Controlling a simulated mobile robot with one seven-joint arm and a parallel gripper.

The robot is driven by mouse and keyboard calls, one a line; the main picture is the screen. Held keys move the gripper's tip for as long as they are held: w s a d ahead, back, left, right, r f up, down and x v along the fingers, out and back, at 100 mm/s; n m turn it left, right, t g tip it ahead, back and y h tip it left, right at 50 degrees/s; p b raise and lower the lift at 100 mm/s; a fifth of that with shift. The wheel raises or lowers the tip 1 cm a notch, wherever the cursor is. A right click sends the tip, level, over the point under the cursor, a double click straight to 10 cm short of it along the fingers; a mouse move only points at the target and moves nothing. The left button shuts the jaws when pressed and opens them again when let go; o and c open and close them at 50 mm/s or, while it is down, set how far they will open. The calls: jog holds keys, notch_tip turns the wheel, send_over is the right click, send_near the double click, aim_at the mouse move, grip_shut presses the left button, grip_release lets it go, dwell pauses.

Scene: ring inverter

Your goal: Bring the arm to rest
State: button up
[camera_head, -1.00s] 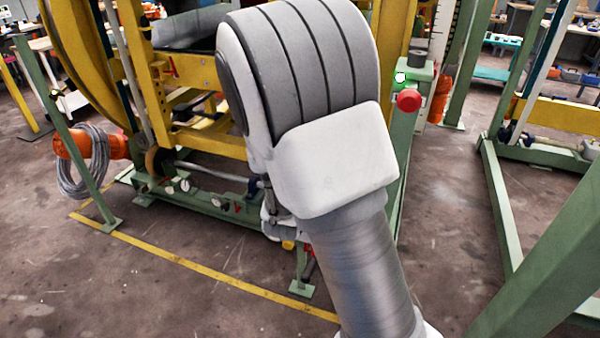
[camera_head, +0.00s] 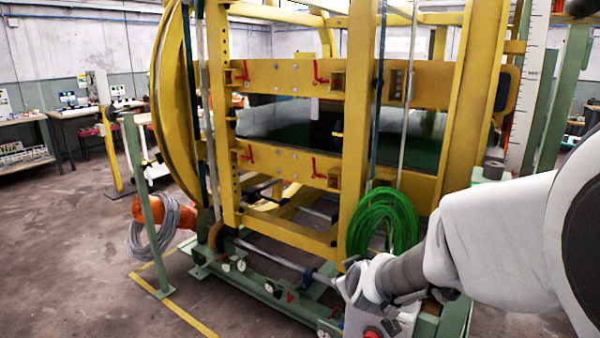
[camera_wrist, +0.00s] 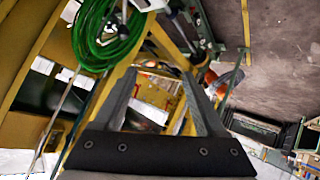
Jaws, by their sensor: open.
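My arm (camera_head: 500,232) enters the head view from the right and reaches left across the lower right. Its wrist end (camera_head: 385,290) is in front of the yellow ring inverter (camera_head: 355,185), just below a green cable coil (camera_head: 385,198). The fingers cannot be made out there. In the wrist view my gripper (camera_wrist: 158,76) shows two fingers spread apart with nothing held between them. The green coil (camera_wrist: 82,40) is at the upper left of that view, beyond the fingers. I cannot tell whether the wrist touches the inverter.
A green post (camera_head: 147,205) stands at left, by an orange part with a grey cable coil (camera_head: 150,228). A green base beam (camera_head: 265,290) runs along the floor under the inverter. A yellow floor line (camera_head: 178,308) lies in front. Floor at far left (camera_head: 60,250) is clear.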

jog(key=s+d+r+m+g, duration=0.15)
jog(key=s+r, duration=0.25)
jog(key=s, duration=0.8)
jog(key=s+d+r+m+g, duration=0.1)
jog(key=s+r+m+g, duration=0.2)
jog(key=s, duration=0.9)
notch_tip(320, 180, up, 13)
jog(key=p, duration=1.3)
jog(key=shift+s+d+r+g, duration=0.15)
jog(key=shift+s+d+g, duration=0.1)
jog(key=shift+s+g, duration=0.1)
